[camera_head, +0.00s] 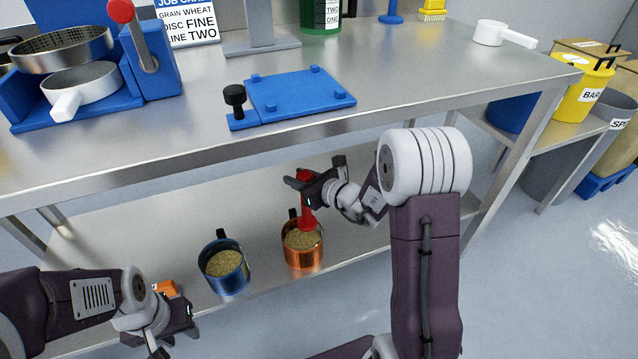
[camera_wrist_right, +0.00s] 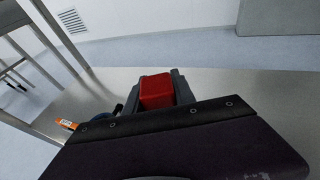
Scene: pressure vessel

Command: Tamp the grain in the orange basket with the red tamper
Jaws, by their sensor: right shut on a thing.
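The orange basket (camera_head: 303,262) holds grain (camera_head: 301,239) and stands on the lower shelf of the metal table. My right gripper (camera_head: 306,183) is shut on the red tamper (camera_head: 307,215) and holds it upright over the orange basket. The tamper's lower end is at the grain; I cannot tell whether it presses on it. The red tamper top (camera_wrist_right: 157,92) also shows between the jaws in the right wrist view. My left gripper (camera_head: 172,343) is low at the left, apart from the baskets; I cannot tell how far its jaws stand apart.
A blue basket (camera_head: 226,275) with grain stands just left of the orange one. An orange object (camera_head: 166,288) lies near my left gripper. The tabletop (camera_head: 400,75) overhangs the shelf and carries a blue plate (camera_head: 298,94). The shelf (camera_head: 130,235) is clear behind the baskets.

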